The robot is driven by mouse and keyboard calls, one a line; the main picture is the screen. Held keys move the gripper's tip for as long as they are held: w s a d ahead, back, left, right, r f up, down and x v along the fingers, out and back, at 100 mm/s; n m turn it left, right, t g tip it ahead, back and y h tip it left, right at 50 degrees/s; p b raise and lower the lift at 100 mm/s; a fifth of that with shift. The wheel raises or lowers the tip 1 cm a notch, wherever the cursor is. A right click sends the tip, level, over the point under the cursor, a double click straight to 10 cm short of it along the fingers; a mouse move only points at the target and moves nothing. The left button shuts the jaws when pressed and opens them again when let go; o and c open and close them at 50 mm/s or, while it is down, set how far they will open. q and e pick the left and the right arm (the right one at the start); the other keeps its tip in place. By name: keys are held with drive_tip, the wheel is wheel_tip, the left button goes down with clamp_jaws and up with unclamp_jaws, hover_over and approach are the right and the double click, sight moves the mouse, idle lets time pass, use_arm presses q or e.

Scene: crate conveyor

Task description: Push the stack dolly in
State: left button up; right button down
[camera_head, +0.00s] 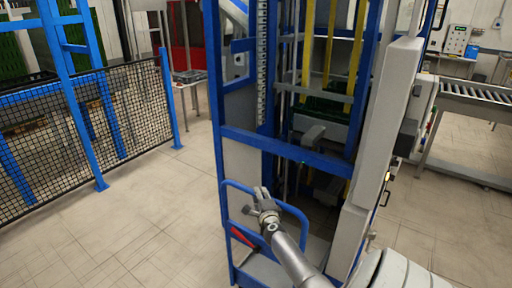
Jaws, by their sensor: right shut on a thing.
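The stack dolly (227,215) shows a blue tubular handle at the lower centre, at the open front of a tall blue-framed machine (290,150). My right gripper (264,194) is at the top bar of this handle, with my arm reaching in from the lower right. It is shut on the handle, though the exact contact is small and partly hidden by the gripper. The dolly's lower part is mostly hidden behind my arm and the frame. My left gripper is not in view.
A black mesh fence (90,125) with blue posts stands at the left. A roller conveyor (475,97) is at the upper right. Grey panels (385,130) border the machine's right side. The tiled floor between fence and machine is clear.

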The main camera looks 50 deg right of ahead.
drive_tip(key=shift+d+r, duration=0.15)
drive_tip(key=shift+r, duration=0.05)
drive_tip(key=c, duration=1.5)
unclamp_jaws()
drive_tip(key=shift+o, duration=1.2)
drive_tip(key=shift+d+f, duration=0.15)
drive_tip(key=shift+f, duration=0.05)
drive_tip(key=shift+a, duration=0.2)
drive_tip(key=shift+v, duration=0.75)
drive_tip(key=v, duration=1)
drive_tip(key=shift+s, duration=0.2)
drive_tip(key=shift+r, duration=0.1)
